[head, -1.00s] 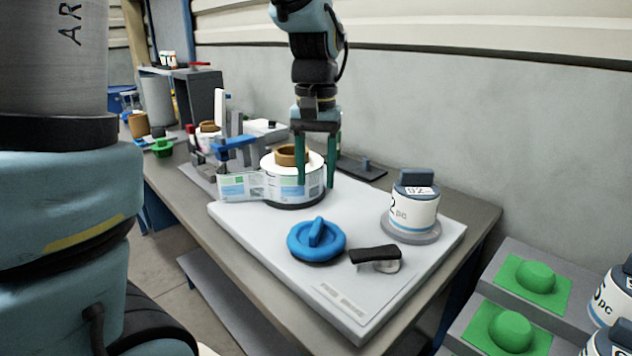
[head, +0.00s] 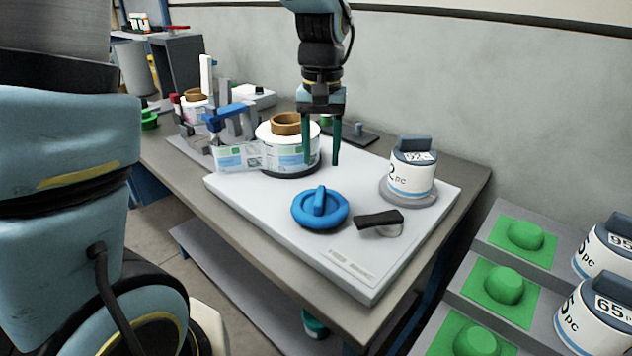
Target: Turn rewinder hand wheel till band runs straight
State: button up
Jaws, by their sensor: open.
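The blue hand wheel (head: 320,208) with a raised bar grip lies flat on the white rewinder plate (head: 372,274). Behind it stands the rewinder reel (head: 291,151), a white roll with a brown core (head: 286,123). The printed label band (head: 238,157) runs from the reel to the left, toward the labelling unit (head: 232,122). Whether it runs straight is hard to tell from here. My gripper (head: 321,163) points down with two green fingers apart and empty. It hangs at the reel's right side, behind and above the hand wheel; whether a finger touches the reel is unclear.
A black-handled lever (head: 379,221) sits right of the hand wheel. A weight marked 92 (head: 412,169) stands on a grey disc at the plate's right. A rack (head: 513,264) with green pads and more weights is at lower right.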

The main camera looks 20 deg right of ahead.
aim_at(320, 192)
notch_tip(320, 192, down, 8)
jog(key=shift+f+p, duration=0.25)
jog(key=shift+p, duration=0.35)
jog(key=shift+c, duration=0.4)
grip_shut()
